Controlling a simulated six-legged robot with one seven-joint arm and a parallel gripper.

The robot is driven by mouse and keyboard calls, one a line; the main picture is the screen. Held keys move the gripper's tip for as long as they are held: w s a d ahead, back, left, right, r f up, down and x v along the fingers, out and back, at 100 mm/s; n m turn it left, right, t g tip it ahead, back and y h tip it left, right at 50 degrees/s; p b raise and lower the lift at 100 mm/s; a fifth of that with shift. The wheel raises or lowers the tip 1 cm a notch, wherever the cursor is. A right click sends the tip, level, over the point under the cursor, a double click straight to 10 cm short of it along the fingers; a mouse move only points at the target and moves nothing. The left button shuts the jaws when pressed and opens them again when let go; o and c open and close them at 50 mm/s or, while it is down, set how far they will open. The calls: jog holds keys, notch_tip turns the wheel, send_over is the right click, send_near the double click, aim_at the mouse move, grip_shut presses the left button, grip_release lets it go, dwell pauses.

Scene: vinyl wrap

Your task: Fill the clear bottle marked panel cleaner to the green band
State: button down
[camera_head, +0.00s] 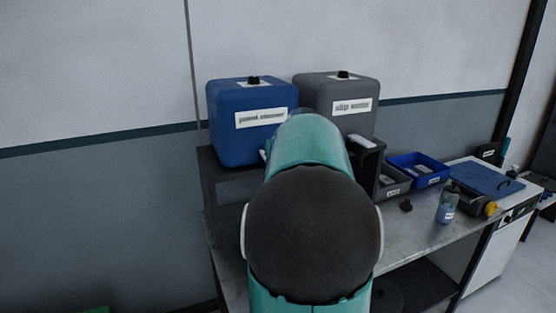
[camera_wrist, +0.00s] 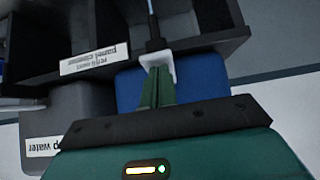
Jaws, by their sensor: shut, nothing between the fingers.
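The blue drum labelled panel cleaner (camera_head: 252,108) stands on a dark raised shelf in the head view. Its blue wall also shows in the wrist view (camera_wrist: 128,92), below a dark shelf edge with a panel cleaner label. My gripper (camera_wrist: 157,72) is shut, its green fingers at a white tap-like piece (camera_wrist: 158,57) in front of that wall; contact is unclear. A thin pale blue line (camera_wrist: 150,8), perhaps liquid, extends from the dark spout beyond it. A bottle with bluish contents (camera_head: 447,206) stands on the bench; its label is unreadable. No clear panel cleaner bottle is identifiable; my arm hides the area below the blue drum.
A grey drum (camera_head: 340,97) stands right of the blue one. A blue bin (camera_head: 432,178) and a grey bin (camera_head: 393,190) sit on the bench (camera_head: 415,235). A small black piece (camera_head: 405,205) lies near the bottle. A blue mat (camera_head: 480,180) is farther right.

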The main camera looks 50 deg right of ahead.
jog(key=shift+r, duration=0.9)
jog(key=w+d+r+v, duration=0.1)
jog(key=r+v, duration=0.1)
jog(key=v, duration=1)
jog(key=shift+r, duration=0.25)
jog(key=shift+w+a, duration=0.1)
